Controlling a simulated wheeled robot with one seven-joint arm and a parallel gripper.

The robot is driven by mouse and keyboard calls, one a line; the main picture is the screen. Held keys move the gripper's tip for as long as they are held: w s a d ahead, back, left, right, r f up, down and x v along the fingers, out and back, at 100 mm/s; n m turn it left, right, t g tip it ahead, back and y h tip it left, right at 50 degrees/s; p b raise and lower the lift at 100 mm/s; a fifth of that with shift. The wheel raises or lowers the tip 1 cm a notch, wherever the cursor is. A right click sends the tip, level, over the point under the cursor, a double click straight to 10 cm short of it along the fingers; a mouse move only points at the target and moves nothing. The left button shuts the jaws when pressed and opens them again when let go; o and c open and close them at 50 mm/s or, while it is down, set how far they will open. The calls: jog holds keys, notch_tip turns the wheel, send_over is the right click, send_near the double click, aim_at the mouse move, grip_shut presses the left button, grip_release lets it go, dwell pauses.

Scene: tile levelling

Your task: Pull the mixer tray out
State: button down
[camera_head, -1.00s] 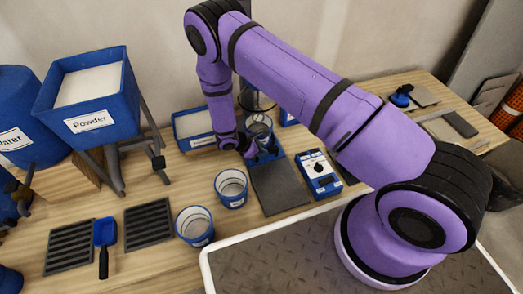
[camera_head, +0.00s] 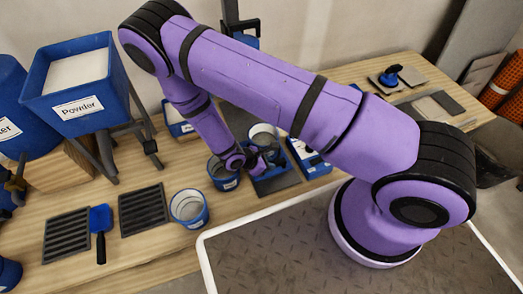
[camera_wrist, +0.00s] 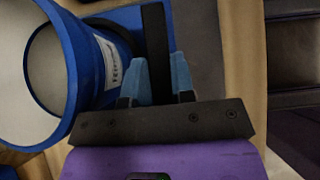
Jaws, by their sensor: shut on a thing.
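The mixer tray (camera_head: 264,188) is the blue tray near the front edge of the table in the head view, with a bucket (camera_head: 264,134) standing on it. My gripper (camera_head: 258,163) is low over the tray, partly hidden behind its own wrist. In the wrist view my gripper (camera_wrist: 158,82) has its two blue fingers on either side of a dark upright bar (camera_wrist: 154,35), which looks like the tray's handle. It is shut on that bar. The mixer (camera_head: 238,22) stands behind, largely hidden by my arm.
A blue bucket (camera_head: 224,179) stands close to the left of the tray, and another (camera_head: 189,208) farther left. A labelled bucket (camera_wrist: 105,65) fills the left of the wrist view. A blue-and-white device (camera_head: 307,160) is close on the right. A white-rimmed platform (camera_head: 290,240) lies in front.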

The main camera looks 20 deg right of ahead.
jog(key=shift+s, duration=2.8)
jog(key=c, duration=1)
grip_release()
jog(key=shift+o, duration=0.2)
